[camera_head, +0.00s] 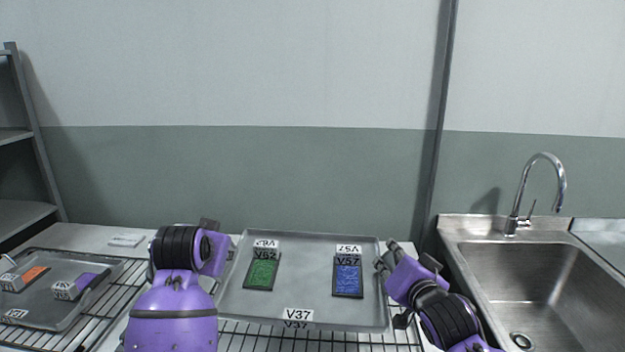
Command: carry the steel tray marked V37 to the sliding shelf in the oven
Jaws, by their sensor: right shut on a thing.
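The steel tray marked V37 (300,300) is in the middle of the head view, above a wire rack; whether it touches the rack is unclear. A green piece (262,271) and a blue piece (348,277), each with a white label block at its far end, lie on it. The blue one reads V57; the green one's label is hard to read. My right gripper (388,262) is shut on the tray's right rim. My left gripper (216,254) is at the tray's left rim. Its fingers are mostly hidden behind my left wrist, so its grip is unclear.
Another grey tray (85,272) with an orange and a purple piece lies on a wire rack at left. A small white object (127,240) lies behind it. Grey shelving (30,135) stands at far left. A steel sink (535,280) with a tall tap (545,160) is at right.

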